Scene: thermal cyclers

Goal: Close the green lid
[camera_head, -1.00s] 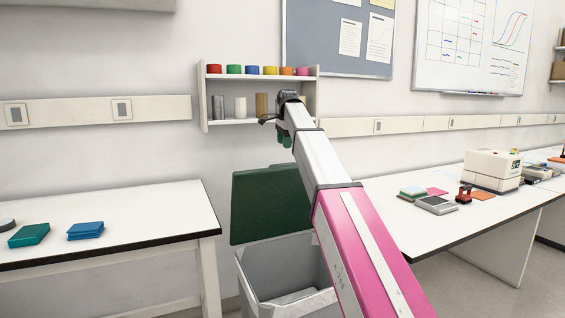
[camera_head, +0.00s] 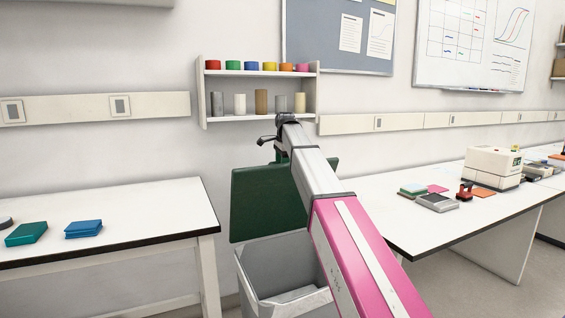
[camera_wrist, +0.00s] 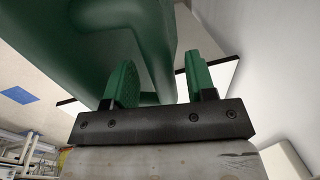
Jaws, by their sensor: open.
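The green lid (camera_head: 265,207) stands upright, swung open at the back of a grey bin (camera_head: 262,260). My arm crosses in front of the lid's right part. My gripper (camera_wrist: 160,78) is open, with two green fingers. In the wrist view the lid (camera_wrist: 90,40) fills the upper left, very close to the fingers, and its edge shows between or just behind them. I cannot tell whether they touch it. In the head view the fingers are small near the lid's top edge and hard to tell from it.
A white table (camera_head: 150,215) stands left of the bin, and a bench (camera_head: 430,225) with equipment stands to the right. A wall shelf (camera_head: 258,118) with coloured jars hangs above the lid. The bin looks open at the top.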

